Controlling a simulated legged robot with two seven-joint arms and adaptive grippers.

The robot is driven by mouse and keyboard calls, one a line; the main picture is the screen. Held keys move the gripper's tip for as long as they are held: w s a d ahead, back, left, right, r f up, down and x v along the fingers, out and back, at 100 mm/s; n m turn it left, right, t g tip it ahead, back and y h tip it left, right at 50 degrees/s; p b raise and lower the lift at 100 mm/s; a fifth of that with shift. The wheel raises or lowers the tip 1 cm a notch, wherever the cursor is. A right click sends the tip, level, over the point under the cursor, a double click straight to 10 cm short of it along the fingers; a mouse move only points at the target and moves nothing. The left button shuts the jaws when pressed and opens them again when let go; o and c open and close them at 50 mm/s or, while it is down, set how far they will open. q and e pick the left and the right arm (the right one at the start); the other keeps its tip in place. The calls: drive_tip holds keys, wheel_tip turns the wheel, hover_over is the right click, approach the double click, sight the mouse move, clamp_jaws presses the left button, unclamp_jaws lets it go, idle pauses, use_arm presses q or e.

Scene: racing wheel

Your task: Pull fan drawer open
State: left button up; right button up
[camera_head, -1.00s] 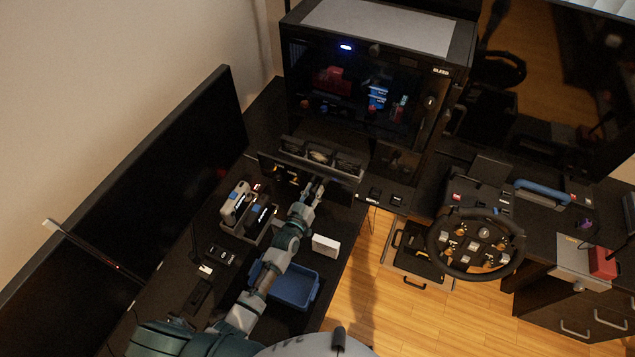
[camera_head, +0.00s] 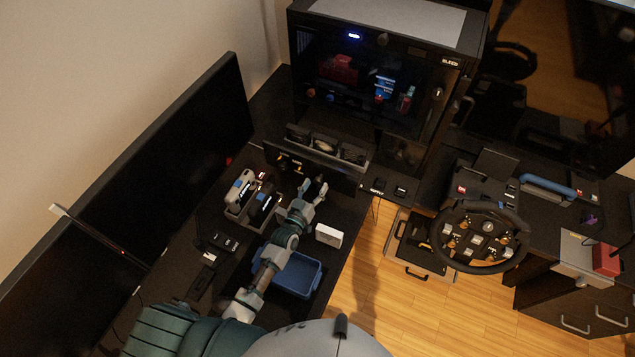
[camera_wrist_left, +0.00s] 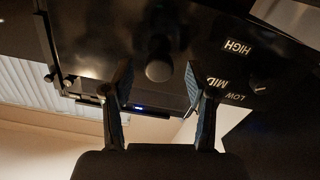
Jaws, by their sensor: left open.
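The fan drawer (camera_head: 325,148) sits low in front of the black computer case and stands pulled out. Several round fans show in it behind its dark front panel. My left gripper (camera_head: 314,187) is in front of that panel, open and apparently empty. In the left wrist view the open gripper (camera_wrist_left: 157,80) has its two fingers on either side of a dark round knob (camera_wrist_left: 160,70) on a dark panel; whether they touch it is not clear. HIGH, MID and LOW labels (camera_wrist_left: 235,47) are on the panel at the right. My right gripper is not seen.
The computer case (camera_head: 375,75) stands behind the drawer. A grey holder with devices (camera_head: 252,198), a blue tray (camera_head: 290,272) and a white box (camera_head: 328,236) lie around my left arm. A racing wheel (camera_head: 478,237) is at the right and a large monitor (camera_head: 150,165) at the left.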

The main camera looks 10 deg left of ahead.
use_arm(q)
drive_tip(key=s, duration=0.2)
drive_tip(key=s+a, duration=0.1)
drive_tip(key=s, duration=0.2)
drive_tip(key=shift+s, duration=0.1)
idle(0.5)
